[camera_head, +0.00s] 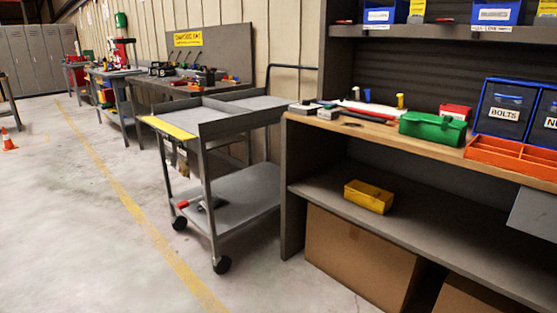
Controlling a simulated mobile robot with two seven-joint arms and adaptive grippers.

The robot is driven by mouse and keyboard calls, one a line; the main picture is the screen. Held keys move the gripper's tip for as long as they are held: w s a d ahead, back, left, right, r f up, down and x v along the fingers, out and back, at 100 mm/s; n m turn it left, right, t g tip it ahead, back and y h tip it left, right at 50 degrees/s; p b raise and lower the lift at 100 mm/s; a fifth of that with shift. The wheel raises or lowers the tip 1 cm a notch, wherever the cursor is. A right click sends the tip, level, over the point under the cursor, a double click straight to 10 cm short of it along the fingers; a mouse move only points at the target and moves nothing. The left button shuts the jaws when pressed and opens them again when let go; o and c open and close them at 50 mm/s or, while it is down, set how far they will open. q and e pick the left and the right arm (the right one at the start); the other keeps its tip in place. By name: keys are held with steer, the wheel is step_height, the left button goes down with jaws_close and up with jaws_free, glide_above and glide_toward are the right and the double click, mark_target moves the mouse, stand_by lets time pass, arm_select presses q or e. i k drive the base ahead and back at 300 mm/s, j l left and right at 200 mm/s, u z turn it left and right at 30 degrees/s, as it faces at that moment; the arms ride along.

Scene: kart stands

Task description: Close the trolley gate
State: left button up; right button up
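A grey metal trolley (207,184) stands left of the wooden workbench. It has a divided top tray, a lower shelf (243,192) and black wheels. A yellow strip (168,127) lies along the left end of its top and looks roughly level with the tray. I cannot tell for sure which part is the gate, or whether it is open. A dark bar handle (292,67) rises at the far right end of the trolley. Neither of my grippers is in view.
The workbench (375,131) on the right holds a green toolbox (433,129) and an orange tray (512,157). A yellow box (369,196) sits on its shelf, above cardboard boxes (358,257). Open floor (85,235) with a yellow line lies left of the trolley.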

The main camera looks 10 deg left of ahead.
mark_target(183, 136)
steer(key=i+j+u, duration=0.2)
steer(key=u, duration=0.3)
steer(key=i+u, duration=0.75)
steer(key=u, duration=0.25)
steer(key=i+j+z, duration=0.3)
steer(key=i+z, duration=0.15)
steer(key=i, duration=0.15)
steer(key=i+j+z, duration=0.75)
steer(key=j, duration=0.35)
steer(key=i+j+z, duration=0.15)
steer(key=j, duration=0.2)
steer(key=i+j+z, duration=0.15)
steer(key=j, duration=0.2)
steer(key=i+j+z, duration=0.15)
steer(key=j, duration=0.25)
